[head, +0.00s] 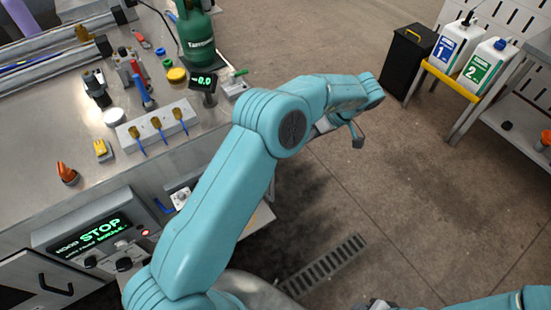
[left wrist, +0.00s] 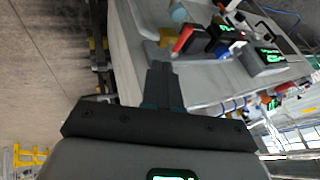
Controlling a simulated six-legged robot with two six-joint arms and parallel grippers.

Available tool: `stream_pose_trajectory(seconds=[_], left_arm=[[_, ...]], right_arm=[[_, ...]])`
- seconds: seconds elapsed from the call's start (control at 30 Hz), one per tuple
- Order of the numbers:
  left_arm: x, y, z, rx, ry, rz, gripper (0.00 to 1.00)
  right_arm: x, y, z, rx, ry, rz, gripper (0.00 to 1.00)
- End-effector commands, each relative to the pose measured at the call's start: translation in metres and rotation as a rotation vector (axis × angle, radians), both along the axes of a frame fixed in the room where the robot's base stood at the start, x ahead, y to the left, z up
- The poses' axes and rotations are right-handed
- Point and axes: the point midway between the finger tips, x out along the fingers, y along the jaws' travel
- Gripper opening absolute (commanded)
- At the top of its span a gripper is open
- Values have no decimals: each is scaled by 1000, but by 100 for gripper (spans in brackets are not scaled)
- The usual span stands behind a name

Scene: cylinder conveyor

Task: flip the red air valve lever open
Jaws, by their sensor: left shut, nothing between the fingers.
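In the head view, a red upright part (head: 136,67) stands among small fittings on the bench; I cannot tell whether it is the air valve lever. In the left wrist view, a red lever-like bar (left wrist: 184,38) lies tilted beside dark boxes, beyond and to the upper right of my fingertips. My left gripper (left wrist: 161,70) is shut and empty, apart from that red bar. In the head view, my left arm reaches over the bench's right edge, and the gripper (head: 357,141) shows only partly beyond it. My right arm shows at the bottom right; its jaws are not clear.
The steel bench (head: 85,135) holds a green gas cylinder (head: 197,40), a small display (head: 203,84), and an orange cone-shaped part (head: 67,174). A STOP panel (head: 95,235) is at the lower left. White canisters (head: 486,65) stand upper right. The floor right of the bench is largely clear.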

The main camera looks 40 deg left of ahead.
Motion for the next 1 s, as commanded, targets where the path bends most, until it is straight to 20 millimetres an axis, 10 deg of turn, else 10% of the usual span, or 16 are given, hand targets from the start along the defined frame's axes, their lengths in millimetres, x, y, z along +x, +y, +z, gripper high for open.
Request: stream_pose_trajectory(seconds=[1.0], left_arm=[[-57,62,-89,2,-1,0,0]], right_arm=[[0,0,21,0,0,0,43]])
